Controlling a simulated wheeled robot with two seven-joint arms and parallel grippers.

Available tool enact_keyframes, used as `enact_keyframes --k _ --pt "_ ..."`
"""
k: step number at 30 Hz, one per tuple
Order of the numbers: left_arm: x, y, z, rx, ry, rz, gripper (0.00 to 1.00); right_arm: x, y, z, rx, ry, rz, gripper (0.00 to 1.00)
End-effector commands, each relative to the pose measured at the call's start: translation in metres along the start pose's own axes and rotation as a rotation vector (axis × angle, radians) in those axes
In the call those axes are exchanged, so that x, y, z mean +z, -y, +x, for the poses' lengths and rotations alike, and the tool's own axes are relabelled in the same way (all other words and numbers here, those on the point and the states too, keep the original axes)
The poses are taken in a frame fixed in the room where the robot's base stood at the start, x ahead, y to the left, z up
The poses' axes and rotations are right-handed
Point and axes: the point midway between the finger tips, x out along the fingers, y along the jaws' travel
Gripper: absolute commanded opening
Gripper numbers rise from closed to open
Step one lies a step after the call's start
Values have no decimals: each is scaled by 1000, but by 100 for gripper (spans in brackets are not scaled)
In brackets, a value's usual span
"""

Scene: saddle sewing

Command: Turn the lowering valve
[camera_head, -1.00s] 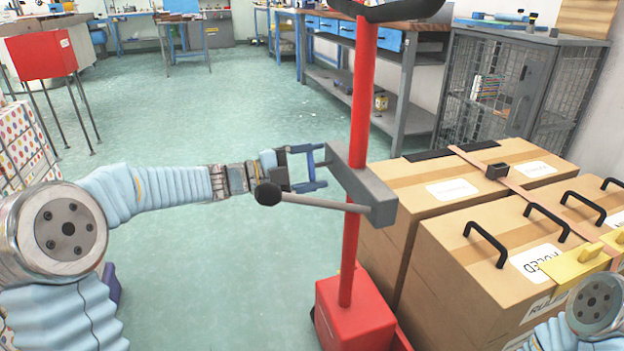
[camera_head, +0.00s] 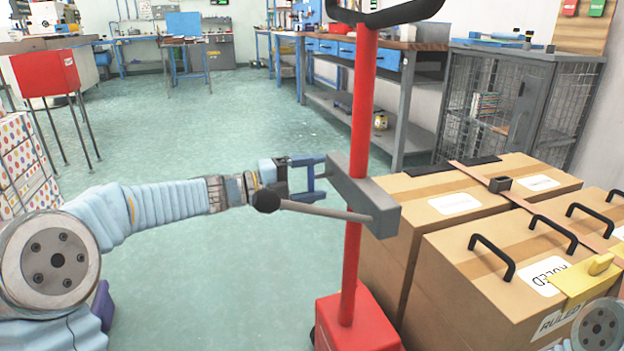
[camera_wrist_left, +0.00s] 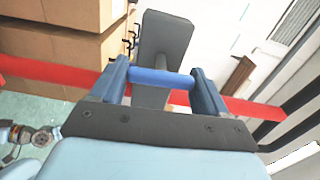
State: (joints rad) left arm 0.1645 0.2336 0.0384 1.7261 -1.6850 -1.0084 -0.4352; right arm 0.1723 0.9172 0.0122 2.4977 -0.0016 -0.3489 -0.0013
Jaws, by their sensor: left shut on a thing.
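A grey valve block (camera_head: 362,195) is mounted on the red post (camera_head: 362,90) of a lifter. A grey lever with a black knob (camera_head: 266,200) reaches left from it. My left gripper (camera_head: 312,178) is at the block's left side, just behind the lever. In the left wrist view a blue bar (camera_wrist_left: 160,78) lies crosswise between the two fingers, in front of the grey block (camera_wrist_left: 164,45). The fingers are shut on this bar, which appears to be the valve's handle.
The lifter's red base (camera_head: 355,322) stands on the floor beside large cardboard boxes (camera_head: 500,250) with black handles. A black handle bar (camera_head: 385,12) tops the post. A workbench (camera_head: 380,50) and wire cabinet (camera_head: 520,100) stand behind. The green floor (camera_head: 220,120) at left is open.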

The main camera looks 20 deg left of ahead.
Motion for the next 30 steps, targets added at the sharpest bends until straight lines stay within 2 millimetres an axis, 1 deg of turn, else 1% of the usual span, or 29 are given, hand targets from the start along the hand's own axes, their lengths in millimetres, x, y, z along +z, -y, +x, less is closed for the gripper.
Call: enact_keyframes --k 1,2,5,6,14,17,20,27,30 --pt "0 -2 0 3 -1 -2 45 0 0 0 0 0 0 43" --pt "0 -2 0 3 -1 -2 78 0 0 0 0 0 0 43" --pt "0 -2 0 3 -1 -2 93 0 0 0 0 0 0 43" --pt "0 -2 0 2 -1 -2 96 0 0 0 0 0 0 43" --pt "0 -1 -1 1 0 -1 96 0 0 0 0 0 0 43" --pt "1 0 -8 1 2 -1 96 0 0 -1 0 0 0 43" --pt "1 0 -25 2 4 -1 96 0 1 -3 0 1 0 43" --pt "1 1 -84 1 5 -1 96 0 3 -8 0 2 0 43" --pt "1 0 -106 2 4 -1 96 0 4 -9 0 3 -1 43"
